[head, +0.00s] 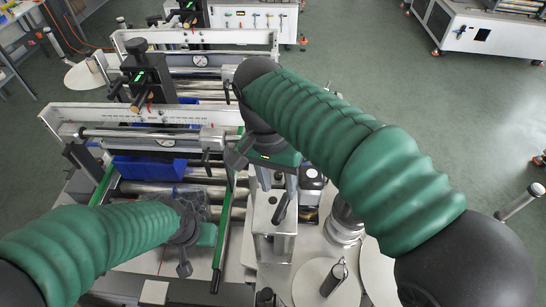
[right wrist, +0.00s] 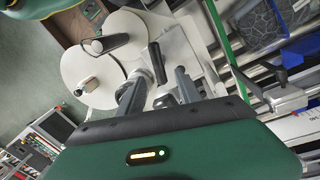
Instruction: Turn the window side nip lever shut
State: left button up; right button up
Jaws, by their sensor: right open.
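A lever with a black handle (head: 281,207) stands on a pale metal housing (head: 272,243) below my right gripper (head: 277,180). The right gripper is open and its two fingers point down towards this lever. In the right wrist view, the black handle (right wrist: 157,62) shows tilted between and beyond the open fingers (right wrist: 158,90), with no clear contact. Another black lever (right wrist: 278,70) sits on a grey block on the roller frame at the right. The pictures do not show which lever is on the window side. My left gripper (head: 203,236) is over the rollers; its fingers are hidden.
Green rails (head: 222,235) and rollers (head: 150,187) lie left of the housing, with a blue part (head: 150,167) among them. Pale discs (head: 325,283) with upright spindles stand at the front right. Further machine rows stand behind. The green floor at right is mostly clear.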

notch_tip(320, 180, up, 11)
jog(key=a, duration=0.1)
jog(key=shift+w+a+f+p, duration=0.2)
jog(key=shift+w+a+p, duration=0.1)
jog(key=shift+p, duration=0.15)
